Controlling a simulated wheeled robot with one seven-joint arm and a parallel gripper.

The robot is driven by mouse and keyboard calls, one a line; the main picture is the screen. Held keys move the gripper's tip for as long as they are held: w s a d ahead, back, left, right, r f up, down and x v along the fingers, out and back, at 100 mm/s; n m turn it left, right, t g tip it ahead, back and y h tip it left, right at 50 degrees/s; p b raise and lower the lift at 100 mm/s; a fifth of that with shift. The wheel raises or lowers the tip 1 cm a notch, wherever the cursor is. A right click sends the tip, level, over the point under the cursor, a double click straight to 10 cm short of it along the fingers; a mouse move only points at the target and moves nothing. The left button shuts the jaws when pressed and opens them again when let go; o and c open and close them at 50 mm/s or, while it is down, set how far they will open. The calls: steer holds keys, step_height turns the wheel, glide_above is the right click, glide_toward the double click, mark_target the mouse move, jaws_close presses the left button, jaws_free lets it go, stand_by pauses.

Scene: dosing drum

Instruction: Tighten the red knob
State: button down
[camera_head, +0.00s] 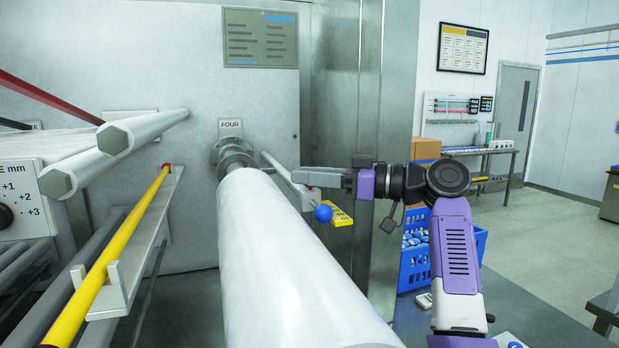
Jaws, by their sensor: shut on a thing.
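My gripper (299,177) reaches left from my purple arm, just right of the big white roller's far part. Its grey fingers are closed, and what lies between them is too small or hidden to make out. I cannot make out a red knob clearly in this view. I cannot tell whether the fingers touch the bar.
The white roller (275,260) fills the centre below a "FOUR" label (230,128). A yellow rod (110,250) and a dial panel (20,200) are at left. A blue crate (412,262) stands behind my arm. Open floor (560,235) lies at right.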

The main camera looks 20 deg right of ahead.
steer(key=m+t+h+b, duration=0.1)
steer(key=m+t+h, duration=0.1)
steer(key=t, duration=0.1)
steer(key=shift+h, duration=0.4)
steer(key=shift+m+t+h, duration=1.2)
steer(key=shift+m+h, duration=0.4)
steer(key=shift+h, duration=0.2)
steer(key=c, duration=1.2)
jaws_free()
steer(key=shift+o, duration=0.2)
steer(key=shift+b+v, duration=0.55)
steer(key=shift+v, duration=3.4)
steer(key=shift+s, duration=0.1)
